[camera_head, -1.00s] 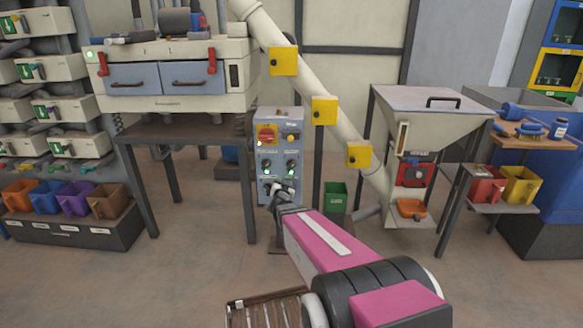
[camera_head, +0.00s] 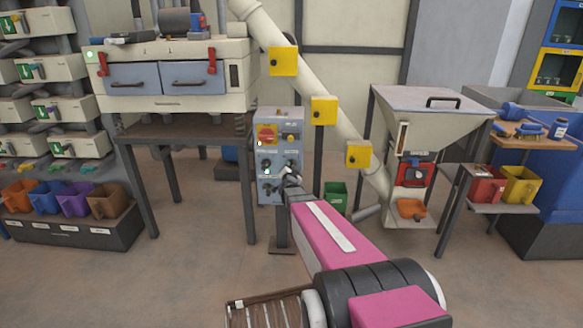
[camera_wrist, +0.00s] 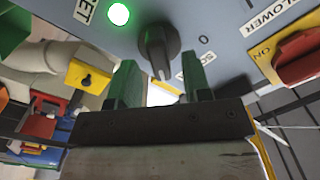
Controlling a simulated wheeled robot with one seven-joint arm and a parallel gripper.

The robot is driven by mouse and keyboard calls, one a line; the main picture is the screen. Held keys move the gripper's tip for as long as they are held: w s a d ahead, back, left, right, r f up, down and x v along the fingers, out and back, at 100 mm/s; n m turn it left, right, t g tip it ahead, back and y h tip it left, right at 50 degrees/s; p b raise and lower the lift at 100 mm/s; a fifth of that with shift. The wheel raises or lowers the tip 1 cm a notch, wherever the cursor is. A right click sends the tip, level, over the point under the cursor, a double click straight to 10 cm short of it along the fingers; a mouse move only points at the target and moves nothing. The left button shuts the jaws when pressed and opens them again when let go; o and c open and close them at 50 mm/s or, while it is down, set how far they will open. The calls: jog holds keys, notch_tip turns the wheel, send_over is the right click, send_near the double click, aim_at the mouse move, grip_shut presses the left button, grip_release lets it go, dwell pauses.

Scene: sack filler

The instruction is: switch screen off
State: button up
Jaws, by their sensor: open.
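The grey-blue control box (camera_head: 265,190) stands on a post in the middle of the head view, with a red-on-yellow switch and several small knobs and lamps on its face. In the wrist view a black rotary knob (camera_wrist: 156,46) fills the panel's middle, beside a "0" mark and a partly hidden label beginning "SC". A lit green lamp (camera_wrist: 118,14) is to its left. My gripper (camera_wrist: 160,78) is open, with green fingers on either side of the knob's lower end in the picture. I cannot tell whether they touch it. In the head view my gripper (camera_head: 288,177) covers the panel's lower right.
A red switch (camera_wrist: 299,66) on yellow, labelled BLOWER, is at right in the wrist view. A slanted pipe (camera_head: 298,72) with yellow boxes runs behind the control box. The hopper (camera_head: 425,100) stands right, the screen machine (camera_head: 180,102) left. The floor in front is open.

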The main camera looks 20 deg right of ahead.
jog(key=shift+x, duration=1.4)
jog(key=shift+c, duration=0.3)
grip_shut()
